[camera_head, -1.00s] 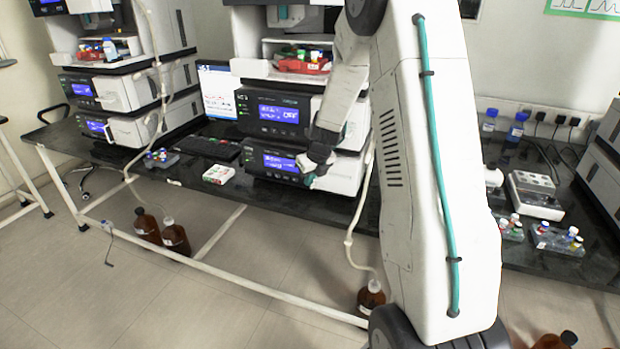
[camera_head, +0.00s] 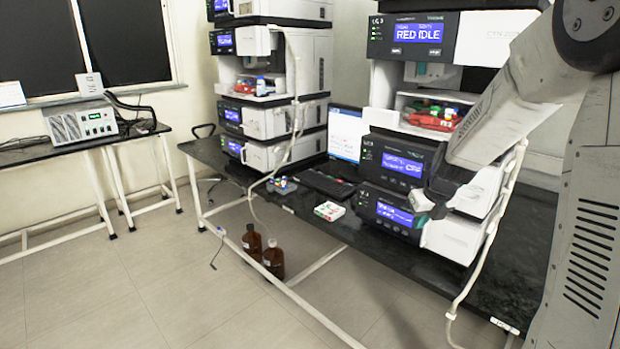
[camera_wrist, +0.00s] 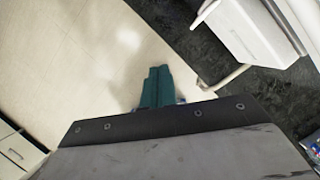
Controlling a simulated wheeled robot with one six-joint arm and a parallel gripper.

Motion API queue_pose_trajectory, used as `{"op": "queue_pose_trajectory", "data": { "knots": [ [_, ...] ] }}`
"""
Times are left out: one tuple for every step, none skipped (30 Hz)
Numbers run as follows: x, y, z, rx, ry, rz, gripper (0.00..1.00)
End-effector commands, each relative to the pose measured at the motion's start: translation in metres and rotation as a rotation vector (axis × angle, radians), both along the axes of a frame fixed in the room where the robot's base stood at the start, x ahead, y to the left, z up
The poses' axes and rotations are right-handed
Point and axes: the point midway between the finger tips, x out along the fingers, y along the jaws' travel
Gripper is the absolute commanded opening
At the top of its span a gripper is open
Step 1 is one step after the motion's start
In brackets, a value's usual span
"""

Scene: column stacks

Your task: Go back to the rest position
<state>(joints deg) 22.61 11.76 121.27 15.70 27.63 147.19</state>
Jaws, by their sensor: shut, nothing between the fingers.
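My gripper (camera_head: 418,203) is in front of the right-hand instrument stack (camera_head: 395,168), at about the height of its lowest units. In the head view it is small and partly dark, at the end of my pale arm. In the wrist view the teal fingers of my gripper (camera_wrist: 157,86) are together, with nothing between them. There they point over the pale floor (camera_wrist: 80,50), beside the dark bench edge. I cannot tell the exact gap between the gripper and the stack's front.
The black bench (camera_head: 375,240) carries a second instrument stack (camera_head: 262,125), a keyboard (camera_head: 328,183), and a small white box (camera_head: 329,211). Brown bottles (camera_head: 273,258) stand on the floor beneath. A side table (camera_head: 30,155) stands at the left. The floor in front is clear.

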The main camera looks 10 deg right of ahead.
Motion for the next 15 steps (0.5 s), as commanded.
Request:
{"op": "queue_pose_trajectory", "data": {
  "knots": [
    [0.0,0.0,0.0,-0.004,0.0,0.01,0.0],
    [0.0,0.0,0.0,-0.009,0.0,0.023,0.0],
    [0.0,0.001,0.0,-0.019,0.004,0.055,0.0],
    [-0.001,0.002,-0.001,-0.029,0.008,0.089,0.0],
    [-0.002,0.003,-0.001,-0.041,0.016,0.134,0.0],
    [-0.006,0.004,-0.003,-0.059,0.032,0.212,0.0],
    [-0.01,0.007,-0.005,-0.074,0.048,0.282,0.0],
    [-0.016,0.009,-0.009,-0.088,0.068,0.361,0.0],
    [-0.025,0.013,-0.013,-0.105,0.096,0.476,0.0],
    [-0.032,0.017,-0.014,-0.119,0.113,0.568,0.0],
    [-0.04,0.021,-0.014,-0.132,0.128,0.662,0.0],
    [-0.051,0.027,-0.011,-0.15,0.143,0.79,0.0],
    [-0.059,0.032,-0.008,-0.166,0.151,0.889,0.0],
    [-0.067,0.038,-0.005,-0.18,0.159,0.988,0.0],
    [-0.079,0.047,0.001,-0.199,0.165,1.121,0.0]
  ]
}}
